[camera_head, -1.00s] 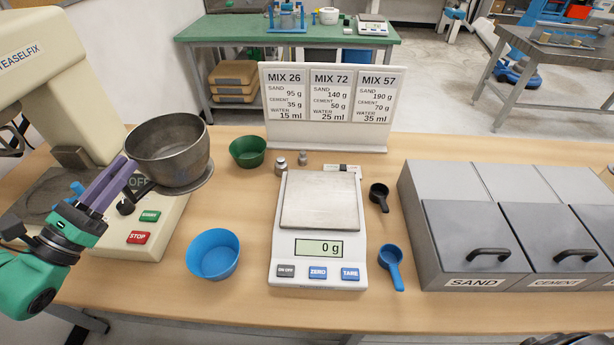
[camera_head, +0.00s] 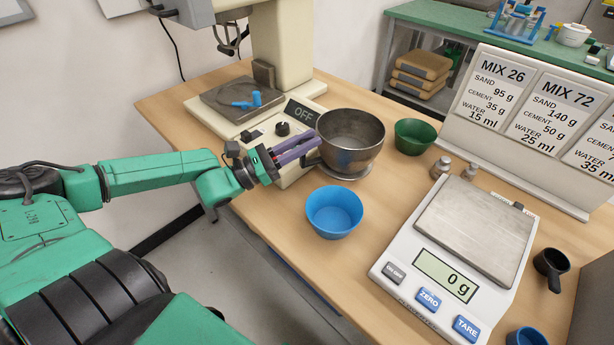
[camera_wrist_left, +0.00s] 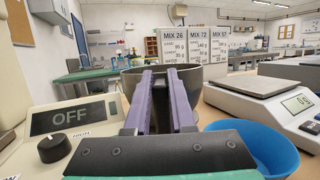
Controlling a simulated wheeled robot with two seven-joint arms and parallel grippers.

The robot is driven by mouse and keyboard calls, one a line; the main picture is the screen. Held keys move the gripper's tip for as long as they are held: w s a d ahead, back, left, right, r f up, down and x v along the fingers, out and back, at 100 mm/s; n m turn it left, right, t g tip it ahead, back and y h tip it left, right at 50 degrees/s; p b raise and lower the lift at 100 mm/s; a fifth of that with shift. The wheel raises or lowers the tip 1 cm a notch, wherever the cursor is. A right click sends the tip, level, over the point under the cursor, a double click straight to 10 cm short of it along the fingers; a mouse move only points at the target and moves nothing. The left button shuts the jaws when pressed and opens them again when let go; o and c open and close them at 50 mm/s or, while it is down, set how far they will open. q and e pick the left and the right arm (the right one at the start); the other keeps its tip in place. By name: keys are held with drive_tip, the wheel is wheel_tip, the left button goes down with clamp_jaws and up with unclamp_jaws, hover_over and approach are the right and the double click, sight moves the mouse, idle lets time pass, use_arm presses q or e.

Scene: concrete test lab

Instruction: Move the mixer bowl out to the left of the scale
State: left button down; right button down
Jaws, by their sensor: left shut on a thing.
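The mixer bowl (camera_head: 352,150), a grey metal bowl with a foot ring, is beside the mixer base, left of the scale (camera_head: 455,255). It also shows beyond the fingers in the left wrist view (camera_wrist_left: 190,74). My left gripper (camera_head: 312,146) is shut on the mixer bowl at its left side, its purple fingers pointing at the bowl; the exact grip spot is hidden. I cannot tell whether the foot touches the table. The scale reads 0 g and its plate is empty. My right gripper is not in view.
A blue bowl (camera_head: 334,212) stands just in front of the mixer bowl, and a green bowl (camera_head: 414,136) close behind it to the right. The mixer base (camera_head: 255,125) is at its left. Small metal weights (camera_head: 441,166) stand near the scale. A mix sign (camera_head: 535,120) stands behind.

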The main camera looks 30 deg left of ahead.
sight(301, 165)
use_arm(q)
wheel_tip(301, 165, down, 6)
drive_tip(key=shift+r+b, duration=0.1)
drive_tip(key=shift+b, duration=0.35)
drive_tip(key=c, duration=0.8)
unclamp_jaws()
drive_tip(key=shift+o, duration=0.2)
